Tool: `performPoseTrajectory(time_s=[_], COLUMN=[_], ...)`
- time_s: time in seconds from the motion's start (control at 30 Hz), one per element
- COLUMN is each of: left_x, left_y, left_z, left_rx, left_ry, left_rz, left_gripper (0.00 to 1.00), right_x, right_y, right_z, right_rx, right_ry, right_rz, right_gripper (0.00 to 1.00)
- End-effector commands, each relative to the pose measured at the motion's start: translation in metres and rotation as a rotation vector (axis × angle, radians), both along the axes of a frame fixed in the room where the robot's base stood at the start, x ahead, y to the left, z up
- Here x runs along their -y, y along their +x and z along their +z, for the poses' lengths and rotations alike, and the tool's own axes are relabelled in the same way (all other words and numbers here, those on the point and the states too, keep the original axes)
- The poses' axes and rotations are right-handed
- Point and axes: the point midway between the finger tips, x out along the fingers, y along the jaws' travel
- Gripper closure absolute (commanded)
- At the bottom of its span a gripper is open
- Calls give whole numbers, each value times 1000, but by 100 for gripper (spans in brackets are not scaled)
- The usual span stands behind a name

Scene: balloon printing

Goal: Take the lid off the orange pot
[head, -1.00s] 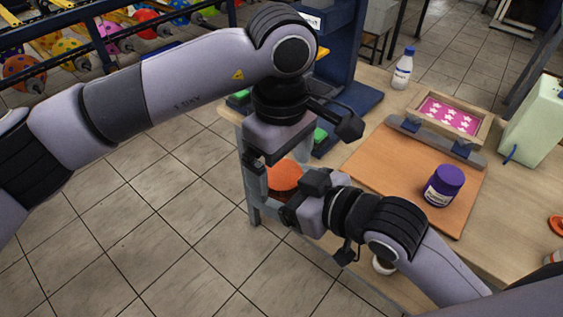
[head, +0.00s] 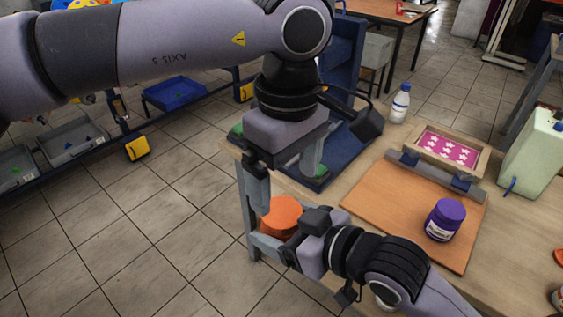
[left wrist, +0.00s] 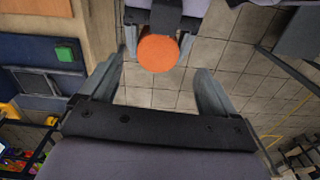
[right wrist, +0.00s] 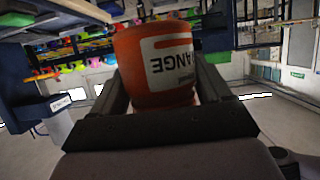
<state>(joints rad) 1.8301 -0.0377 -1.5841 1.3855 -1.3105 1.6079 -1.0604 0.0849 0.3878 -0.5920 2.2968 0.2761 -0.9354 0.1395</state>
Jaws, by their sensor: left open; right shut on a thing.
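The orange pot (right wrist: 155,68) is held in my right gripper (head: 287,252). Its white label reads upside down in the right wrist view. Its orange lid (head: 282,215) shows from above in the head view, and as a round disc (left wrist: 158,53) in the left wrist view. My left gripper (head: 287,182) is open and empty, pointing down above the lid. In the left wrist view the lid lies between its fingers near their tips, with no contact visible. The pot's lower body is mostly hidden by my right gripper in the head view.
The wooden table (head: 360,215) is to the right, with a brown board (head: 405,205), a purple jar (head: 445,219), a white bottle (head: 400,103), a pale canister (head: 530,145) and a framed star screen (head: 447,149). A blue stand (head: 340,60) is behind my left gripper. Open floor lies left.

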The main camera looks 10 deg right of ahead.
Motion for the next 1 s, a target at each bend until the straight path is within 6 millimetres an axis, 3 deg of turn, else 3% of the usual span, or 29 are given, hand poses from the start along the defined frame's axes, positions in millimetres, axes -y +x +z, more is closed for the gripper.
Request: performPoseTrajectory(time_s=[0.37, 0.8, 1.0], left_x=[-5, -5, -5], left_y=[7, 7, 7], left_z=[13, -46, -62], left_rx=[5, 4, 5], left_ry=[-15, -15, -17], left_rz=[50, 51, 52], left_gripper=[10, 10, 10], right_x=[0, 0, 0], right_y=[0, 0, 0], right_z=[1, 1, 1], right_rx=[2, 2, 2], right_ry=[1, 1, 1], right_rz=[0, 0, 0], right_gripper=[100, 100, 100])
